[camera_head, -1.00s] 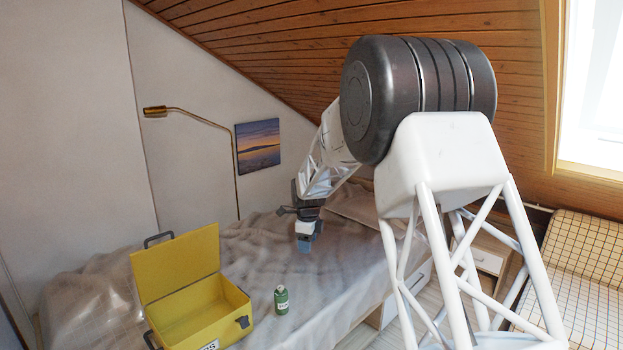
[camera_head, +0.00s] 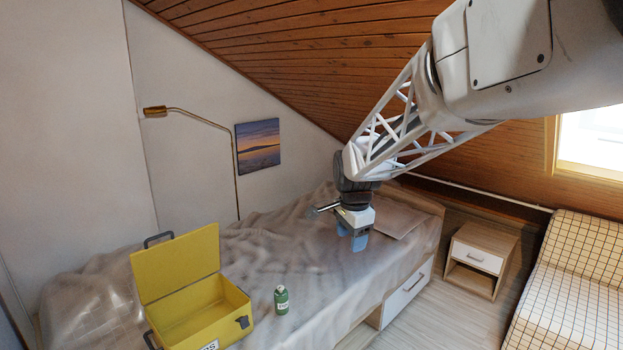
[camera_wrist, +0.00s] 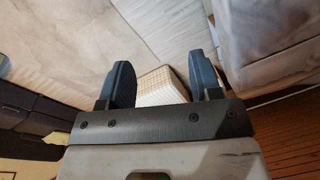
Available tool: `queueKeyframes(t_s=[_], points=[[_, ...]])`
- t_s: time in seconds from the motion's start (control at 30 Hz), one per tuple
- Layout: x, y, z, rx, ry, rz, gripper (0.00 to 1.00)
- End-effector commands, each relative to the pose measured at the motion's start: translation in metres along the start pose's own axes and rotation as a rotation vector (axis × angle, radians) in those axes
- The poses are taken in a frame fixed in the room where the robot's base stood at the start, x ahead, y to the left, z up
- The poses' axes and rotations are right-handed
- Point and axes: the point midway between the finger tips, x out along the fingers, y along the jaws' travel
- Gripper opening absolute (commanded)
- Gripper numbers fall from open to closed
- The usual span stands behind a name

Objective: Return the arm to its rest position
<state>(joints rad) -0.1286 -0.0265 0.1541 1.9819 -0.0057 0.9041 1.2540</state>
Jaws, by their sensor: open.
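My gripper (camera_head: 357,239) hangs over the right part of the bed in the head view, with its blue fingers pointing down. In the wrist view my gripper (camera_wrist: 165,85) shows its two dark blue fingers apart, with nothing between them. A section of my arm reaches in from the upper right of the head view, under the sloped ceiling. My gripper is well apart from the green can and the yellow box.
An open yellow box (camera_head: 228,287) and a green can (camera_head: 281,300) stand on the bed (camera_head: 310,262). A lamp (camera_head: 236,170) stands by the wall. A nightstand (camera_head: 478,259) and a checked sofa (camera_head: 575,270) are at right. Floor between bed and nightstand is free.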

Motion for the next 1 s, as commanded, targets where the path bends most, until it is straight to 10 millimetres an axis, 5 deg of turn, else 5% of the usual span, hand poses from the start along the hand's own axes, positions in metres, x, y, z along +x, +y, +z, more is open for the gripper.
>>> queueKeyframes(t_s=[0.43, 1.0], points=[[-0.045, 0.112, 0.012, -0.322, 0.022, -0.025, 0.58], [-0.065, 0.252, 0.043, -0.738, 0.063, -0.042, 0.58]])
